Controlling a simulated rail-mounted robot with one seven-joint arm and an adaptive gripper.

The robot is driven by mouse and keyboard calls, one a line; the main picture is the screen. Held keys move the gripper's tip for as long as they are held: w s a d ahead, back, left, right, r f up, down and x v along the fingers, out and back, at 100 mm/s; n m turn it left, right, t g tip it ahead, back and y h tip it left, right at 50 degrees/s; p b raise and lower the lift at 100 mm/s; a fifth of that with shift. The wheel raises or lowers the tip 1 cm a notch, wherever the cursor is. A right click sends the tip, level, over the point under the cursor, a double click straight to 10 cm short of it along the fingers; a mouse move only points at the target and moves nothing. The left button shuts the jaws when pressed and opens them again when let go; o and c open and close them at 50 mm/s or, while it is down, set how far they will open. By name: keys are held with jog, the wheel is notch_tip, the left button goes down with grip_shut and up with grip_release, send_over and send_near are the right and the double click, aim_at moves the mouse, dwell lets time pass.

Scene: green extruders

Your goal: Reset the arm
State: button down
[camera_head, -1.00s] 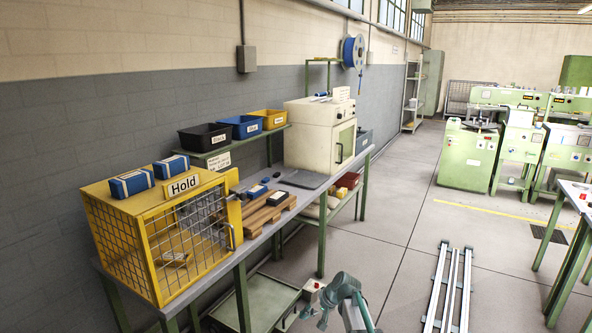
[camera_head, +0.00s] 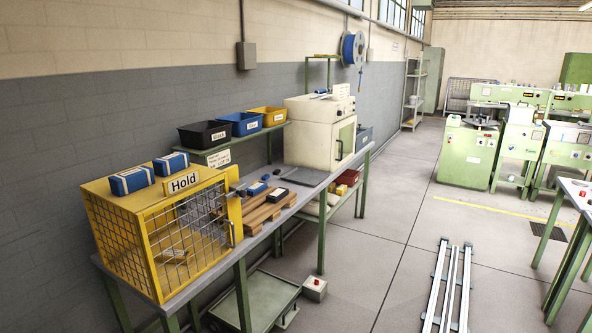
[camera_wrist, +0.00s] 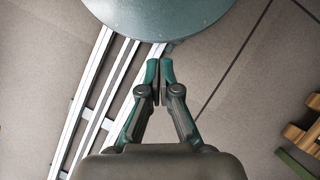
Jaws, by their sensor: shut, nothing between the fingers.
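My gripper (camera_wrist: 159,72) shows only in the wrist view. Its two green-tipped fingers point up the picture and are closed together with nothing between them. It hangs over the grey floor, close to the silver floor rails (camera_wrist: 92,108) that pass behind it. A round teal part of my own arm fills the top of the wrist view. In the head view neither my arm nor my gripper is in view.
A long workbench (camera_head: 198,285) stands along the wall with a yellow cage marked Hold (camera_head: 120,220), wooden pallets (camera_head: 262,214) and a white oven (camera_head: 318,135). Silver rails (camera_head: 453,285) lie on open floor. Green machines (camera_head: 468,155) stand at the right back.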

jog(key=shift+g, duration=0.6)
jog(key=s, duration=0.3)
jog(key=s+f, duration=0.1)
jog(key=s, duration=0.1)
jog(key=shift+s, duration=0.35)
